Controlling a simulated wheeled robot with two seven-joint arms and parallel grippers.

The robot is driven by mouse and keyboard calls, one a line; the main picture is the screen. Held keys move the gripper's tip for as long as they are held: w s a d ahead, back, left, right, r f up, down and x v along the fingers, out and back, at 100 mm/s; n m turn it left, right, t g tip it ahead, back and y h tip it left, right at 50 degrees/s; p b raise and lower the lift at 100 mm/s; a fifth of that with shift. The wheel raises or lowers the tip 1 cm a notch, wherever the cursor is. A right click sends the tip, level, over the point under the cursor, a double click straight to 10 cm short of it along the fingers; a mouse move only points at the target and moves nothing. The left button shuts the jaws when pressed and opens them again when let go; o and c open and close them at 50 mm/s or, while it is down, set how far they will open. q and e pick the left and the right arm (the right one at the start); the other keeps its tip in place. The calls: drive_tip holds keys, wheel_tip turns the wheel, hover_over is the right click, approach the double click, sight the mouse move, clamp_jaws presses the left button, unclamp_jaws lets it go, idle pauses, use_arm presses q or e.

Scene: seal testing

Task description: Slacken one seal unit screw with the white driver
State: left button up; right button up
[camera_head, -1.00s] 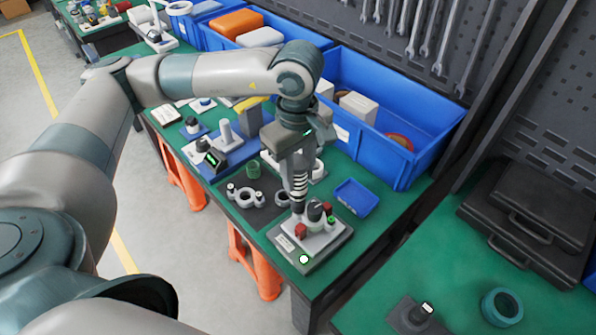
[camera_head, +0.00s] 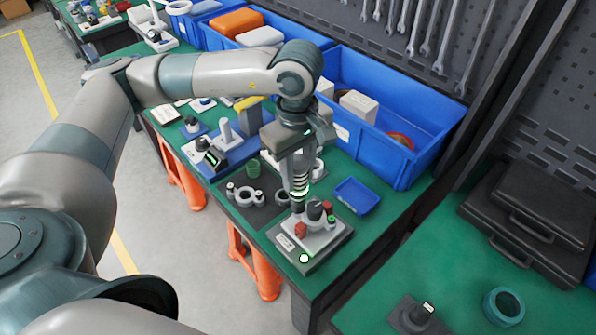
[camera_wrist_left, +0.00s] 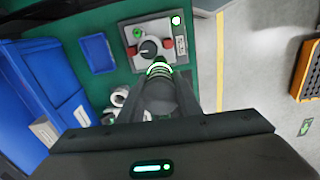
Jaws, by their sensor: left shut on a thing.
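The seal unit (camera_head: 322,240) is a light grey block on a dark base plate near the bench's front corner. It has a black knob (camera_head: 315,210) and red parts on top, and it also shows in the left wrist view (camera_wrist_left: 135,59). My left gripper (camera_head: 299,172) is over it, shut on the driver, pointing down. The driver (camera_head: 299,190) shows white and dark rings with a green glint; its ringed end also shows in the left wrist view (camera_wrist_left: 159,70). Its tip is at the unit's near edge; contact with a screw is hidden. My right gripper is out of view.
A dark mat with grey ring parts (camera_head: 245,196) lies left. Large blue bins (camera_head: 440,145) stand behind. A black case (camera_head: 535,215) and a teal ring (camera_head: 503,307) are on the right bench.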

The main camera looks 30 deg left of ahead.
use_arm(q)
drive_tip(key=shift+s+b, duration=0.1)
drive_tip(key=shift+b, duration=0.35)
idle(1.5)
drive_tip(key=shift+r, duration=1.1)
drive_tip(key=shift+r+p, duration=0.15)
drive_tip(key=shift+p, duration=0.15)
